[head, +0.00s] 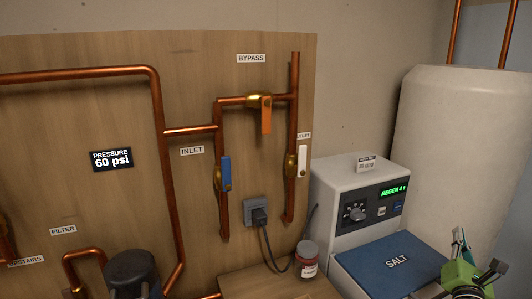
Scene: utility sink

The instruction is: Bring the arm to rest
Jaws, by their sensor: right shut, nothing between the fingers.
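My right gripper (464,264) is at the lower right corner, with a green body and dark finger links. It is shut and empty. It shows in front of the right edge of the blue SALT lid (385,258); I cannot tell whether it touches anything. Part of it is cut off by the frame's lower edge. My left gripper is not in view.
A white softener unit (338,190) with a green display stands behind the lid, and a pale tank (458,150) behind that. A small jar (307,262) sits on a wooden surface (255,284). Copper pipes and valves with orange (266,115), blue (226,173) and white (302,161) handles line the board.

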